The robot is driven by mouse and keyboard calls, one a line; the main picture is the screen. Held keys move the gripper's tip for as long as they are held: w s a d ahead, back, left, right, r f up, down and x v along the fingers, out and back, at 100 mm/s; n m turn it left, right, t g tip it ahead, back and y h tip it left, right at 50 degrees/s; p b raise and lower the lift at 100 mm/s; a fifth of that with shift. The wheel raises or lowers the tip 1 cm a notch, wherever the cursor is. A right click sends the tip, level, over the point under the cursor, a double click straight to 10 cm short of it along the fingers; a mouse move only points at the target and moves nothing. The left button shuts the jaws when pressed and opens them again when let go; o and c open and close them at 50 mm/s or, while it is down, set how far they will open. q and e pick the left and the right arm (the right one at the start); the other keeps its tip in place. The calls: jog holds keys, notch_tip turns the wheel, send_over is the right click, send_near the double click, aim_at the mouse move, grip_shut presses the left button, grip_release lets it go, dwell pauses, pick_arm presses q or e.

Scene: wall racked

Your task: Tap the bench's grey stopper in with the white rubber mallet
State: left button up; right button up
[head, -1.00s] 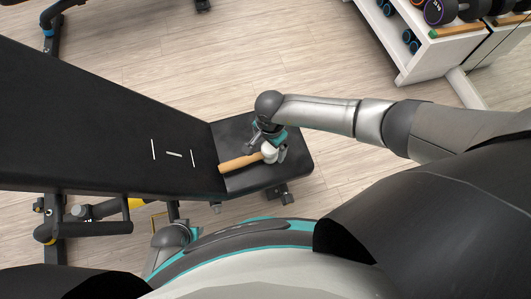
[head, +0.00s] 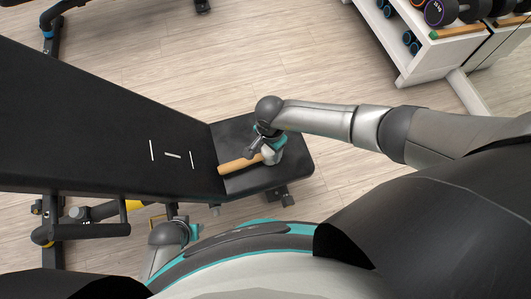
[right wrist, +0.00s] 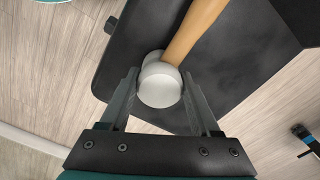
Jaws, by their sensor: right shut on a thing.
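The white rubber mallet lies on the black bench seat (head: 297,160), its wooden handle (head: 238,165) pointing left toward the backrest. My right gripper (head: 268,150) is at its white head and covers part of it in the head view. In the right wrist view the white head (right wrist: 160,88) sits between the two fingers of my right gripper (right wrist: 159,76), which is shut on it. The handle (right wrist: 196,28) runs up and right. A grey round part (head: 76,213) shows at the bench frame at lower left; I cannot tell whether it is the stopper. My left gripper is out of view.
The long black backrest (head: 90,120) fills the left of the head view. A white rack (head: 430,60) with dumbbells stands at upper right. Wooden floor (head: 240,60) is clear beyond the bench.

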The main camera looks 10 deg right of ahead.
grip_shut()
jog(key=shift+r, duration=0.15)
dwell(0.4)
jog(key=shift+r, duration=0.1)
jog(key=shift+w+r+p, duration=0.1)
jog(key=shift+r+p, duration=0.35)
jog(key=shift+r, duration=0.1)
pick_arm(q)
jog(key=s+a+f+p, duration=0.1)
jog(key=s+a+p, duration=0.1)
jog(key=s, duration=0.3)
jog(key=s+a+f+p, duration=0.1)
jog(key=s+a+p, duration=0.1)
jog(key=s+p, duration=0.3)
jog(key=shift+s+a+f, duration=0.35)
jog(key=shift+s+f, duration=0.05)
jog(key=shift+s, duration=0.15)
pick_arm(e)
notch_tip(320, 180, up, 18)
jog(key=shift+r, duration=0.25)
